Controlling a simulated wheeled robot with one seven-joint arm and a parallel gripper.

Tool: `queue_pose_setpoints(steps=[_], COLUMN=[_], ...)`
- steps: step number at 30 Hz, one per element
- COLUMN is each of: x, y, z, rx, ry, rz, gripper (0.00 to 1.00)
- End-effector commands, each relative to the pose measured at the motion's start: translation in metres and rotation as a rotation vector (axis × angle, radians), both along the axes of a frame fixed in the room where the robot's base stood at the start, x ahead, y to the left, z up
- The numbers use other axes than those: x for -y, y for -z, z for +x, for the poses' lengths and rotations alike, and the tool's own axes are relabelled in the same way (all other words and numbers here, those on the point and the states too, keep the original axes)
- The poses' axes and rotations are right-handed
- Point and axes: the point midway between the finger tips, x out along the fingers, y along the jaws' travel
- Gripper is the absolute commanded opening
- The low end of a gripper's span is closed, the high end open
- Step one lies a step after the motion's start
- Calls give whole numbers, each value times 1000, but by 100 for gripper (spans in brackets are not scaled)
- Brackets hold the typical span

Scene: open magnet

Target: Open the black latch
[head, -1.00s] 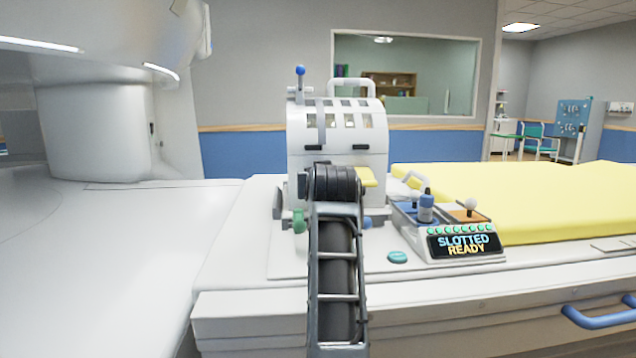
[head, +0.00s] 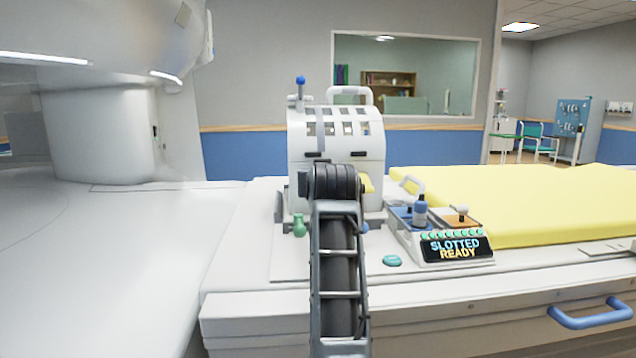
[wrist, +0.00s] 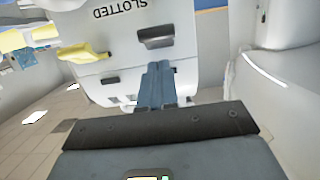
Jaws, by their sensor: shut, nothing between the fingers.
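A white slotted housing (head: 350,143) stands on the white table top behind my arm. Two black latches show on its front, one at left (head: 314,154) and one at right (head: 359,154). In the wrist view the housing is upside down, with a larger black latch (wrist: 155,37) and a smaller black piece (wrist: 110,80). My gripper (wrist: 158,66) is shut and empty, its fingertips close below the larger latch in that view; contact cannot be told. My arm hides the fingers in the head view. A yellow tab (wrist: 85,52) is left of the fingers.
A control box (head: 455,248) reading "SLOTTED READY" stands right of the housing. A green knob (head: 299,225) is at the housing's lower left. A yellow pad (head: 540,200) covers the table at right.

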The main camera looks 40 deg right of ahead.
Motion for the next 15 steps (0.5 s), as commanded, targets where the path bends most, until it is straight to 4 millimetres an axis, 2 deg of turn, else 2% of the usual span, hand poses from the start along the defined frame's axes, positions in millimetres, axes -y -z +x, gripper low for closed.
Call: queue_pose_setpoints(steps=[1, 3, 15], x=[2, -9, -48], y=[-12, -5, -13], z=[0, -13, -70], rx=[-1, 0, 0], ry=[1, 0, -1], rz=[0, -2, -2], gripper=[0, 0, 0])
